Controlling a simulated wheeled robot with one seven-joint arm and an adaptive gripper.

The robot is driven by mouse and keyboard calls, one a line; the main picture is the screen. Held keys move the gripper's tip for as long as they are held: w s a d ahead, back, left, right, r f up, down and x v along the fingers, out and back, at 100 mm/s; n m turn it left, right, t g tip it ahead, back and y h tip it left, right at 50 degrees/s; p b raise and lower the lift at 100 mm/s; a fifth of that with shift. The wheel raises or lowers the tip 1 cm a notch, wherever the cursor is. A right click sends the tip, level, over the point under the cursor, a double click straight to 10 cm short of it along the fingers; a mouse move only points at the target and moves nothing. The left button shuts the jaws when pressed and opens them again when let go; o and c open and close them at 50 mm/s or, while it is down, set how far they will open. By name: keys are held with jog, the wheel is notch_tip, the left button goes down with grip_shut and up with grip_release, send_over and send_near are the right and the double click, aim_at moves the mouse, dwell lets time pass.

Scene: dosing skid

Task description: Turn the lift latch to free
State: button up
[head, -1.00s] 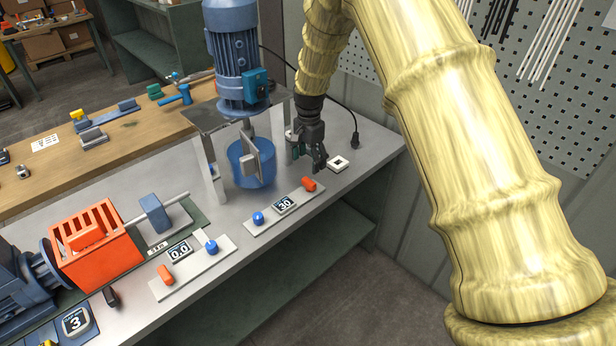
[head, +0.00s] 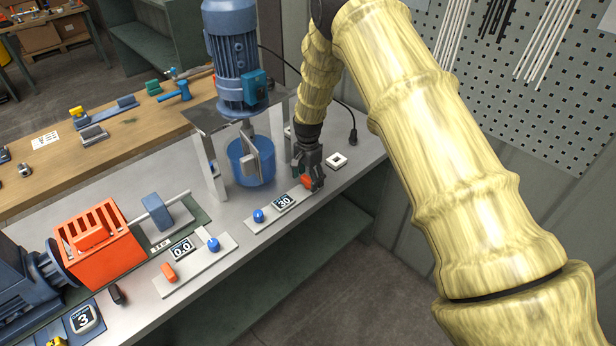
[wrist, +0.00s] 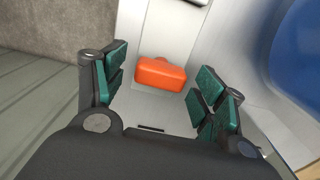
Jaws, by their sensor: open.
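An orange latch knob (head: 305,181) sits at the right end of the pale panel (head: 272,212) in front of the mixer. No readable label marks it as the lift latch. My gripper (head: 310,180) is just above it and partly hides it in the head view. In the wrist view the orange knob (wrist: 161,74) lies between the two open green-padded fingers, with a gap on each side, its long side running across from finger to finger. I cannot tell how far the fingertips reach down beside it.
The same panel carries a display (head: 284,202) reading 30 and a blue knob (head: 258,215). Behind stand the blue mixer motor (head: 232,55) and blue pot (head: 248,165). A second panel (head: 200,266) with another orange knob is at left. A white square block (head: 337,160) lies at right.

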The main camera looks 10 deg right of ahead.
jog(key=shift+c, duration=0.5)
jog(key=c, duration=0.9)
jog(key=shift+c, duration=0.2)
jog(key=shift+f+n+b, duration=0.15)
jog(key=shift+n+b, duration=0.25)
jog(key=n+b, duration=0.2)
jog(key=n, duration=0.1)
jog(key=n+b, duration=0.2)
jog(key=n, duration=0.2)
jog(key=shift+n, duration=0.3)
jog(key=n+b, duration=0.2)
jog(key=n, duration=0.3)
jog(key=shift+n+b, duration=0.35)
jog(key=shift+n, duration=1.85)
